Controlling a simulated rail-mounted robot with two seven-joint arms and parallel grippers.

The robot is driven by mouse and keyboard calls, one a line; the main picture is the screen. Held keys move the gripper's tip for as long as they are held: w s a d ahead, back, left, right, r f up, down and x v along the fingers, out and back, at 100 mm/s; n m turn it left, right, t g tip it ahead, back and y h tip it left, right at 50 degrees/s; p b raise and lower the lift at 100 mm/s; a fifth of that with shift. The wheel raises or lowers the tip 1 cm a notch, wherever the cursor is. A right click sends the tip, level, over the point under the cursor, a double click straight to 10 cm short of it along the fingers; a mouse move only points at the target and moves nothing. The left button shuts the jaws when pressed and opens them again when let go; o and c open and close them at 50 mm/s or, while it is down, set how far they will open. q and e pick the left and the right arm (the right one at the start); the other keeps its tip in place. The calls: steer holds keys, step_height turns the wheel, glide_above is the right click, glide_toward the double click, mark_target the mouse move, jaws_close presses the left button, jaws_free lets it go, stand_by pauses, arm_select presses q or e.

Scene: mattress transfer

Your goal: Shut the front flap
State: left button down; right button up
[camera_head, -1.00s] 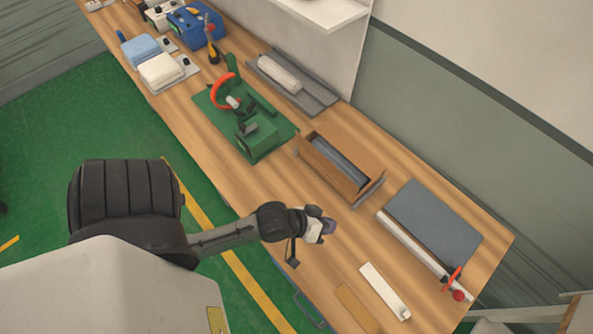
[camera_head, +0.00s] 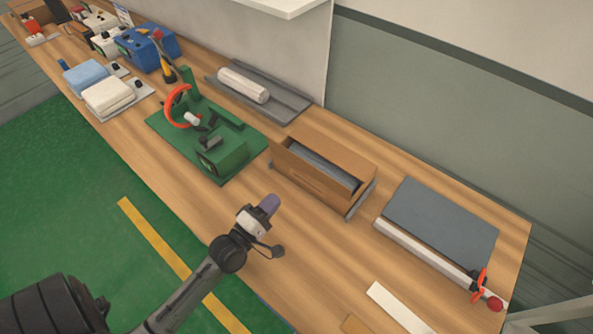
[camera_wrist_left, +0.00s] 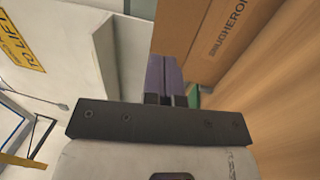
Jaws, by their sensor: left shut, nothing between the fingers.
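A brown cardboard box (camera_head: 307,185) stands on the bench, open at the top, with a grey thing (camera_head: 325,170) inside. Its front panel faces me; I cannot tell where the front flap's fold lies. My left gripper (camera_head: 270,205), with purple fingers, is shut and empty, just in front of the box near its left front corner. A gap seems to separate them in the head view. In the left wrist view the fingers (camera_wrist_left: 165,75) point at or past a cardboard panel (camera_wrist_left: 205,25) with printed lettering. My right gripper is not in view.
A green fixture (camera_head: 220,155) with a red ring stands left of the box. A grey tray (camera_head: 285,105) with a white roll (camera_head: 243,85) lies behind it. A grey board (camera_head: 440,220) with a white edge lies to the right. The bench in front of the box is mostly clear.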

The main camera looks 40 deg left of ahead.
mark_target(306, 163)
arm_select(q)
steer(key=w, duration=0.4)
steer(key=w+r, duration=0.1)
steer(key=w, duration=0.3)
steer(key=w+r, duration=0.1)
steer(key=w, duration=0.2)
steer(key=shift+w+a, duration=0.25)
steer(key=shift+w, duration=0.15)
steer(key=shift+r, duration=0.15)
